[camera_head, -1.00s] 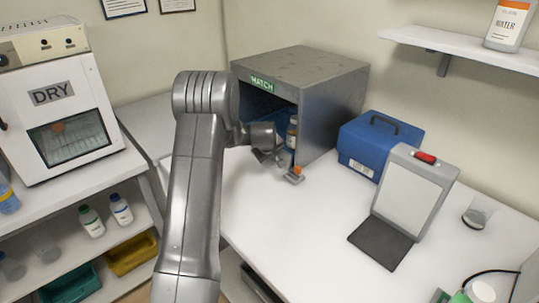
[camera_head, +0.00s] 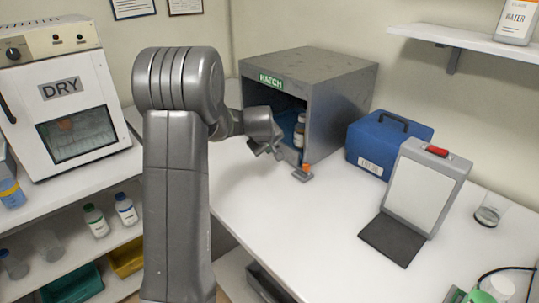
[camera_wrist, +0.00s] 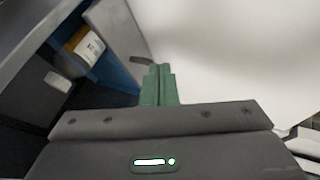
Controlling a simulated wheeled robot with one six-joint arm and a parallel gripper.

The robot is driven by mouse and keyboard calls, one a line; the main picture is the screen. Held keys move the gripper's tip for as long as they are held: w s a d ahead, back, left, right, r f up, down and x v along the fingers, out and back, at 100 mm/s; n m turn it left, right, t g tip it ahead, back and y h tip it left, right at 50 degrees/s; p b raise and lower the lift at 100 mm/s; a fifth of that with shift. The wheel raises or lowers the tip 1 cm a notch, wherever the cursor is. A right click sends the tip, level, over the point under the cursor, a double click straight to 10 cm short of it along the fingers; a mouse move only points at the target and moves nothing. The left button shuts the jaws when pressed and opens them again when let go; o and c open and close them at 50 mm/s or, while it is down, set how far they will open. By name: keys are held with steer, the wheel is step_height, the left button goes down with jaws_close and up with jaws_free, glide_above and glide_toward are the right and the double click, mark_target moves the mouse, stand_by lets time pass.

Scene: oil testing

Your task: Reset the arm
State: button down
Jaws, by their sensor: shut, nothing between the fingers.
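My gripper is apart from the bottle and the box.
A blue case (camera_head: 388,145) stands right of the box, with a clipboard-like stand (camera_head: 420,185) before it. A white "DRY" oven (camera_head: 66,100) is at the left. The table's middle is mostly clear.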

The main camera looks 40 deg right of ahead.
steer(key=shift+s+a+r, duration=0.25)
steer(key=shift+a+r, duration=0.1)
steer(key=shift+r, duration=0.15)
